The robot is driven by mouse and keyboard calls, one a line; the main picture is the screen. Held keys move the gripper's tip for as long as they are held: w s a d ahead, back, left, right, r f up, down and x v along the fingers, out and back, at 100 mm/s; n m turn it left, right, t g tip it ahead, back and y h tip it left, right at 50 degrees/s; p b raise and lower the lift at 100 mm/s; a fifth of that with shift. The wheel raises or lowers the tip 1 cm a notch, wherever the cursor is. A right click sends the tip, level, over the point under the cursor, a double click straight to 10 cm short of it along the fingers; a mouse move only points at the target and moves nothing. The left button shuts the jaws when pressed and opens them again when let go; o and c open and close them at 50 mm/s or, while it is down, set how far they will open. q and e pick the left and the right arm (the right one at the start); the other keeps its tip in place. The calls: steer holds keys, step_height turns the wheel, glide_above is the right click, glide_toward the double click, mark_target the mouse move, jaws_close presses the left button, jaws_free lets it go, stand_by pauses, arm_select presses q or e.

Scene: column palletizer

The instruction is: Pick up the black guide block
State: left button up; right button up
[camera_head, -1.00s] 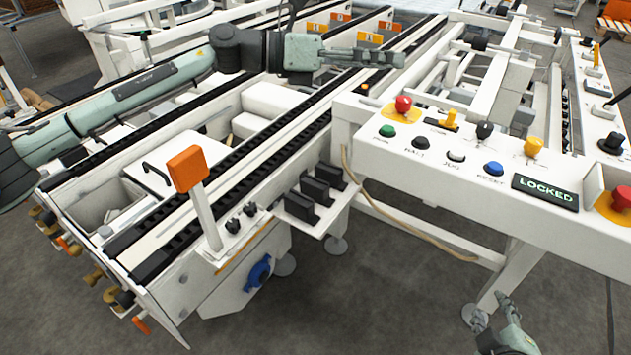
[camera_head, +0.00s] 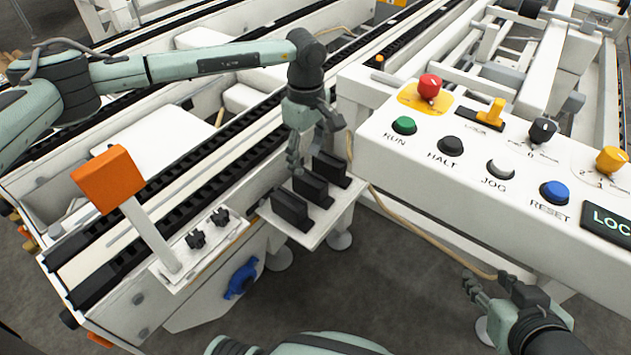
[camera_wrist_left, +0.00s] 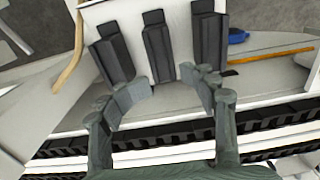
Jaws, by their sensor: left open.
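Three black guide blocks stand in a row on a small white shelf (camera_head: 318,222) at the conveyor's side: a near one (camera_head: 290,209), a middle one (camera_head: 311,187) and a far one (camera_head: 332,168). In the left wrist view they show as a left (camera_wrist_left: 112,55), a middle (camera_wrist_left: 158,48) and a right block (camera_wrist_left: 208,38). My left gripper (camera_head: 309,157) points down just above the shelf, open and empty. In the wrist view its fingertips (camera_wrist_left: 168,90) are apart, with the middle block beyond the gap. My right gripper (camera_head: 478,290) is open and empty at the lower right.
A white control panel (camera_head: 470,180) with coloured buttons stands close right of the shelf. An orange box on a post (camera_head: 108,180) rises at the left. Black conveyor rails (camera_head: 190,190) run behind the shelf. A tan cable (camera_head: 420,235) hangs below the panel.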

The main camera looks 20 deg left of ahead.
mark_target(310, 179)
arm_select(q)
steer(key=f, duration=0.6)
steer(key=shift+s+d+f, duration=0.25)
steer(key=shift+s+d, duration=0.15)
steer(key=shift+r, duration=0.1)
jaws_close()
